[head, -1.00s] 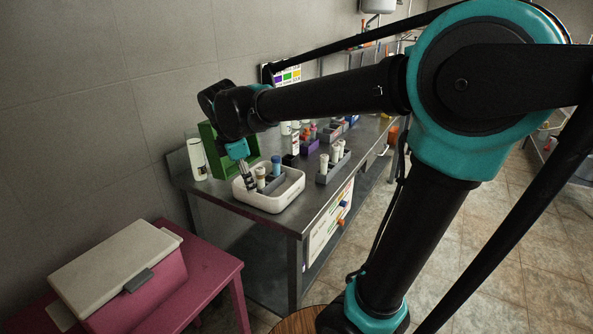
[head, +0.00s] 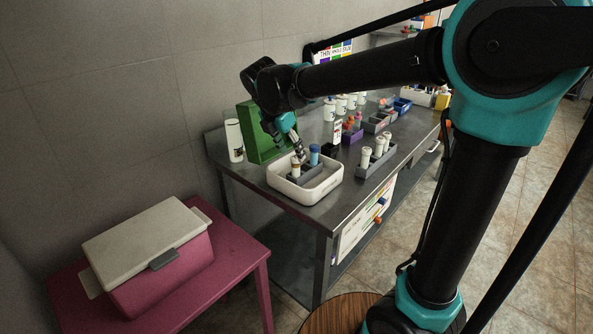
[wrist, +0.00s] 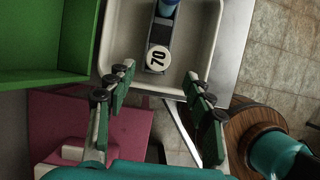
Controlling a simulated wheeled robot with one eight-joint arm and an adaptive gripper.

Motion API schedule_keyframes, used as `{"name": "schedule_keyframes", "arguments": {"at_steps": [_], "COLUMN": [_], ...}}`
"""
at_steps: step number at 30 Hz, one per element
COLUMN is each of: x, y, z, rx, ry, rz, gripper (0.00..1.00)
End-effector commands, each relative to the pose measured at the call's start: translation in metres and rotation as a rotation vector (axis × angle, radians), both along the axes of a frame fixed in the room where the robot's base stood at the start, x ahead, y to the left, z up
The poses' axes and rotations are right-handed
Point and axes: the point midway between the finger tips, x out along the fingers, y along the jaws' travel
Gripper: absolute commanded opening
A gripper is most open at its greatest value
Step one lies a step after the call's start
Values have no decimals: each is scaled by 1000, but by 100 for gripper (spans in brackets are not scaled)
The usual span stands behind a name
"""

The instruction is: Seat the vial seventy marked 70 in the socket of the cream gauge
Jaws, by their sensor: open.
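The vial marked 70 (wrist: 159,58) shows in the wrist view as a white round cap with a black 70, standing in a grey holder in the white tray. In the head view a pale-capped vial (head: 295,167) stands there next to a blue-capped vial (head: 314,154). My gripper (head: 300,154) is over the tray, close above these vials. In the wrist view my gripper (wrist: 158,76) is open, its fingers spread to either side of the 70 cap with nothing between them. I cannot pick out the cream gauge or its socket for certain.
The white tray (head: 321,190) sits near the front of the steel table. A green bin (head: 258,137) and a white bottle (head: 234,140) stand behind it. A grey rack (head: 375,166) with several pale vials is at right. A pink table with a lidded box (head: 160,265) is at front left.

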Motion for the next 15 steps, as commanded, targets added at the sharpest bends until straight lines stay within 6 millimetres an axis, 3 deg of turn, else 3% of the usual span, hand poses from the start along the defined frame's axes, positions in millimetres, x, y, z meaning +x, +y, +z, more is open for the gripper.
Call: {"name": "schedule_keyframes", "arguments": {"at_steps": [15], "x": [22], "y": [-10], "z": [-49], "rx": [1], "ry": [0], "rz": [-2], "gripper": [53]}}
